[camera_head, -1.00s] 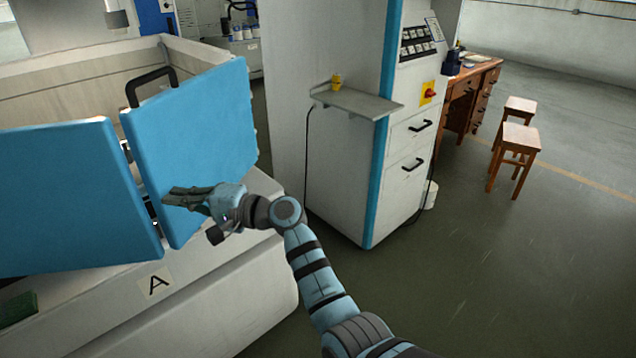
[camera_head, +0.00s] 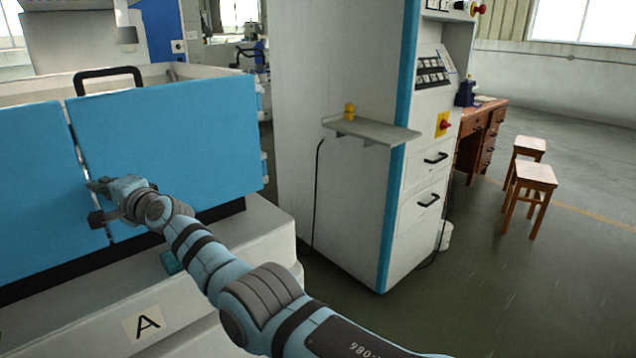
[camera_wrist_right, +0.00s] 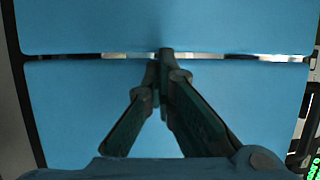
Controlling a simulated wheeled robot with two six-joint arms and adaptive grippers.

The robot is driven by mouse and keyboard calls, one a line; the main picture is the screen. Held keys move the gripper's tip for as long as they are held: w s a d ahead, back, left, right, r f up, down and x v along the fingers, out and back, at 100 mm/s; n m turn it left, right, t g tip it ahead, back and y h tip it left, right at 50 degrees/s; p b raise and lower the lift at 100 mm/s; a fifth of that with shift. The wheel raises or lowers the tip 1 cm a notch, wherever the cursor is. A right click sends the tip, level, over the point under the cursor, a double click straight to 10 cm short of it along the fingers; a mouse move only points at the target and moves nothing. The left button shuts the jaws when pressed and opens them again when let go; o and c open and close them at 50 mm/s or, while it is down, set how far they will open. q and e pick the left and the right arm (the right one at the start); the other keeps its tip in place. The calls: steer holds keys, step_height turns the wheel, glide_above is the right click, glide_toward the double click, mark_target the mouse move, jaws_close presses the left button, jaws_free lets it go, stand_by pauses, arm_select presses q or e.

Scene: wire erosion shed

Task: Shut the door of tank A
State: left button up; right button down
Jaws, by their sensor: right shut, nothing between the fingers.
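Tank A has a blue door panel (camera_head: 170,140) at its front right, with hinge pieces at its right edge. It stands roughly in line with the blue panel to its left (camera_head: 30,190); a narrow gap runs between them. In the wrist view the gap (camera_wrist_right: 100,56) shows bright between the two blue faces. My right gripper (camera_head: 92,186) is shut and empty, its tips at the door's left edge near the gap. I cannot tell if they touch it. The "A" label (camera_head: 147,325) is on the pale base below. My left gripper is out of view.
A black handle (camera_head: 108,74) rises above the door's top edge. A pale cabinet with a small shelf (camera_head: 370,130) stands to the right of the tank. A wooden desk (camera_head: 482,135) and two stools (camera_head: 530,185) are farther right. The floor between is clear.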

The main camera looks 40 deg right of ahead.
steer(key=shift+r, duration=0.3)
steer(key=shift+a, duration=0.15)
steer(key=shift+a+f, duration=0.1)
steer(key=shift+a, duration=0.15)
